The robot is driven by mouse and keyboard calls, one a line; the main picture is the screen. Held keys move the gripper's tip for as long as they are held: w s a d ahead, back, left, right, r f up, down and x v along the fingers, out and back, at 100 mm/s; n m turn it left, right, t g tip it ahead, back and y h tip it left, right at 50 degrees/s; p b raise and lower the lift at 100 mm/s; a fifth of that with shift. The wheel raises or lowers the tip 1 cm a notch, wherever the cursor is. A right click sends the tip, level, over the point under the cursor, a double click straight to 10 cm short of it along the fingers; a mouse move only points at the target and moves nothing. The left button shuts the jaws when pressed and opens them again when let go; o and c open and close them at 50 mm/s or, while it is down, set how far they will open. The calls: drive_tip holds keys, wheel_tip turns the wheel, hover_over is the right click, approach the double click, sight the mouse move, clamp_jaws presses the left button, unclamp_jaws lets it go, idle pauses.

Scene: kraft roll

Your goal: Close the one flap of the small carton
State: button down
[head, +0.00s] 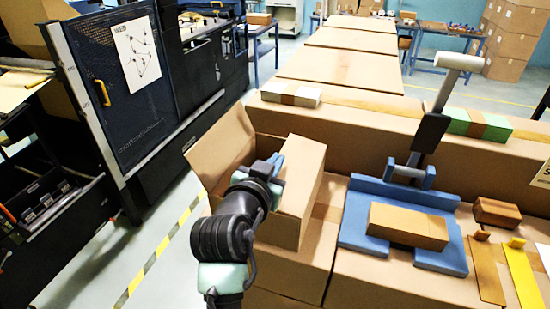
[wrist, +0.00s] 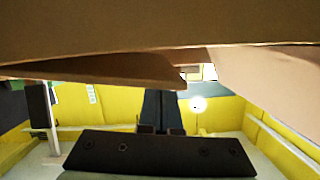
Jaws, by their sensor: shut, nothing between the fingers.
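The small brown carton (head: 306,165) stands left of centre in the head view. Its one flap (head: 221,144) stands up and leans outward on the left side. My gripper (head: 270,167) is at the carton, between the flap and the carton's right part; my arm hides much of the carton's front and opening. In the wrist view, my dark fingers (wrist: 161,112) are together with nothing between them. Brown cardboard (wrist: 130,28) fills the top of that view, close above the fingertips; I cannot tell whether they touch it.
A blue tray (head: 452,262) holding a taped brown box (head: 408,225) lies to the right, with a grey upright post behind it. A dark cabinet (head: 115,90) stands to the left. Beyond the carton is a long cardboard ledge (head: 365,127) with flat packs.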

drive_tip(key=shift+f, duration=0.15)
drive_tip(key=shift+w+a+f+n+b, duration=0.1)
drive_tip(key=shift+a+f+n+b, duration=0.1)
drive_tip(key=shift+f+n+b, duration=0.45)
drive_tip(key=shift+a+f+b, duration=0.1)
drive_tip(key=shift+b, duration=0.25)
